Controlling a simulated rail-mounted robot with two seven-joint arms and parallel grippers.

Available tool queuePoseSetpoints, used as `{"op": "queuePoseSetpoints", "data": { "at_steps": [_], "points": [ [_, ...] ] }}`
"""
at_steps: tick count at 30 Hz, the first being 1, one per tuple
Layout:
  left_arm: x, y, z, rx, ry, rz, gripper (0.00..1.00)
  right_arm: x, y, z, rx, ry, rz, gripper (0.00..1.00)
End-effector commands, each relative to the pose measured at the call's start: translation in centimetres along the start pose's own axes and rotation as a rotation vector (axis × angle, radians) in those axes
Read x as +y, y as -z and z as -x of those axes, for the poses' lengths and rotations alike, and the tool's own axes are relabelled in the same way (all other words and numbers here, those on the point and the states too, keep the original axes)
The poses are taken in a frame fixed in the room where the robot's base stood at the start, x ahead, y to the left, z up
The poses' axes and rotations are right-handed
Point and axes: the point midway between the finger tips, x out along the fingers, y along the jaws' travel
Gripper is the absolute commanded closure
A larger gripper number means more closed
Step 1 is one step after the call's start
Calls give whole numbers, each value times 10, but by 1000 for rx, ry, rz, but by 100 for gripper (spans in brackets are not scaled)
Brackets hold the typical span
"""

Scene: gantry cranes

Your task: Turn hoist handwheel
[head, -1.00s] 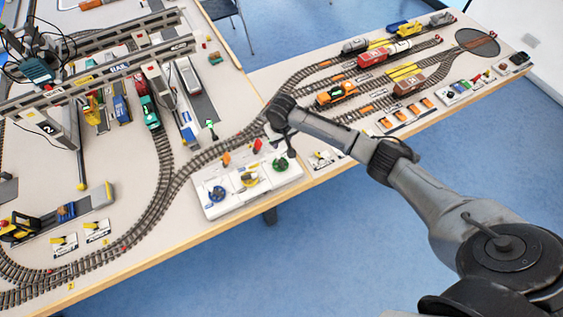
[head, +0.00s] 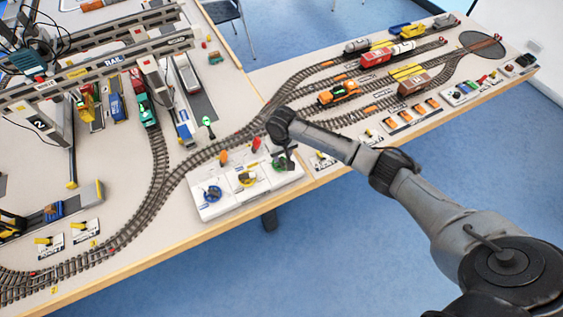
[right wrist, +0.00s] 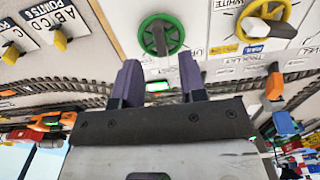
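A white control panel (head: 226,198) at the table's front edge carries a blue handwheel (head: 212,192), a yellow handwheel (head: 246,178) and a green handwheel (head: 283,165). I cannot read which one is the hoist's. My right gripper (head: 287,158) is over the green wheel and partly covers it. In the right wrist view, my right gripper (right wrist: 160,82) is open and empty, its two dark purple fingers apart. The green handwheel (right wrist: 161,35) lies just beyond the fingertips, roughly centred between them, not gripped. The yellow handwheel (right wrist: 264,20) is to its right. My left gripper is not in view.
Orange (head: 224,157) and red levers stand at the panel's back edge. Curved track (head: 160,190) runs behind it. Grey gantry cranes (head: 100,70) stand at the left. Trains (head: 375,58) fill the right table. Blue floor lies in front.

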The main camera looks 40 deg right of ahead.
Motion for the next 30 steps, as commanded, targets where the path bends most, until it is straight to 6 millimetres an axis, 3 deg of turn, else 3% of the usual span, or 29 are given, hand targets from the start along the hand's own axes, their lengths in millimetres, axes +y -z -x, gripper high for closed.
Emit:
{"op": "queuePoseSetpoints", "data": {
  "at_steps": [6,12,25,30],
  "points": [
    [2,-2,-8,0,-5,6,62,0,0,-34,-2,-1,-1,62],
    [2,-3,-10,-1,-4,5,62,0,0,-49,-1,-1,0,62],
    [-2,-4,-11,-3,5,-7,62,0,0,-53,0,-1,0,62],
    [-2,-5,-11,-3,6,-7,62,0,0,-53,0,-1,0,78]
  ]
}}
